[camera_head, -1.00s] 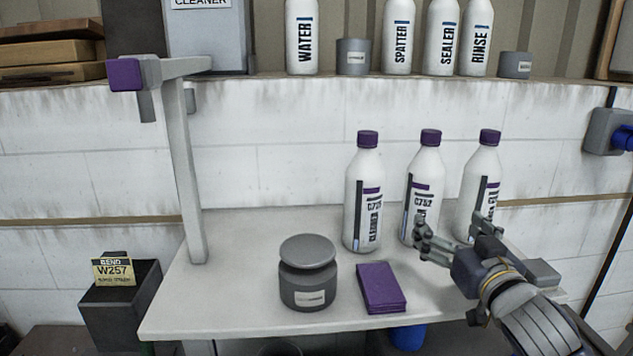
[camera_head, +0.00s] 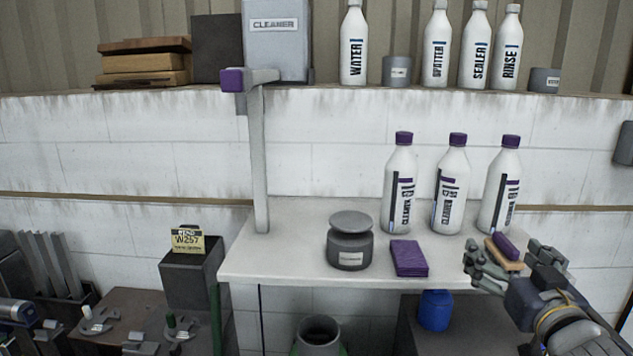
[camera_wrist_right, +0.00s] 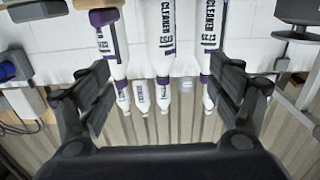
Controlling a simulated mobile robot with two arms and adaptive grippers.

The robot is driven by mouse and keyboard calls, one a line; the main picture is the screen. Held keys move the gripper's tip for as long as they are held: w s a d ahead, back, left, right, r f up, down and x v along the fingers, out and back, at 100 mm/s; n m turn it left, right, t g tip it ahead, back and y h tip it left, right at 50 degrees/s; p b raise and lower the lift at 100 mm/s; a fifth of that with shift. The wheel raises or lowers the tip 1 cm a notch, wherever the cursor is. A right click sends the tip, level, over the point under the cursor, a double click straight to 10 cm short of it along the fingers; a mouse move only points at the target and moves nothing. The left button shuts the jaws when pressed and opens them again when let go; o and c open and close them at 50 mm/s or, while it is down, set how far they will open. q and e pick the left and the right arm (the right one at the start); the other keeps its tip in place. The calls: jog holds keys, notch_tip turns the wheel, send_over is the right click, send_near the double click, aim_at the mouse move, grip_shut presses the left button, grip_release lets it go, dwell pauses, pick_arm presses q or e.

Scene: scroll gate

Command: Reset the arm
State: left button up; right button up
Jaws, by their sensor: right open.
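My right gripper (camera_head: 512,262) is open at the right end of the white table (camera_head: 300,266). Its open jaws (camera_wrist_right: 160,95) also show in the right wrist view, with nothing held between them. In the head view, a small purple and tan block-like thing (camera_head: 507,246) shows just behind the fingers, partly hidden by them. My left gripper is not in view.
Three white purple-capped bottles (camera_head: 449,190) stand on the table behind the right gripper. A grey lidded jar (camera_head: 350,249) and folded purple cloth (camera_head: 408,258) are further left. A grey post (camera_head: 259,160) rises at the table's left. Bottles line the shelf (camera_head: 330,92).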

notch_tip(320, 180, down, 12)
jog(key=s+a+g, duration=0.2)
jog(key=g, duration=0.1)
jog(key=s+a+f+n+g, duration=0.1)
jog(key=s+a+f+g, duration=0.15)
jog(key=s+f, duration=0.6)
jog(key=s+a+f+g, duration=0.2)
jog(key=s+f+g, duration=0.25)
jog(key=f, duration=0.65)
jog(key=s+a+f+n+g+y, duration=0.1)
jog(key=s+a+f+g, duration=0.1)
jog(key=s+f, duration=0.35)
jog(key=s+a+f+g, duration=0.2)
jog(key=s+a, duration=0.1)
jog(key=s, duration=0.6)
notch_tip(320, 180, down, 26)
jog(key=g+b, duration=0.1)
jog(key=g, duration=0.1)
pick_arm(q)
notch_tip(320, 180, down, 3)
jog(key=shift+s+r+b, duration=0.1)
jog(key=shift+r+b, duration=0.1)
jog(key=shift+b, duration=0.5)
pick_arm(e)
jog(key=s+d+f+n+g, duration=0.1)
jog(key=s+d+f, duration=0.2)
jog(key=s+f, duration=1.5)
jog(key=shift+f, duration=0.3)
jog(key=shift+s+d, duration=0.1)
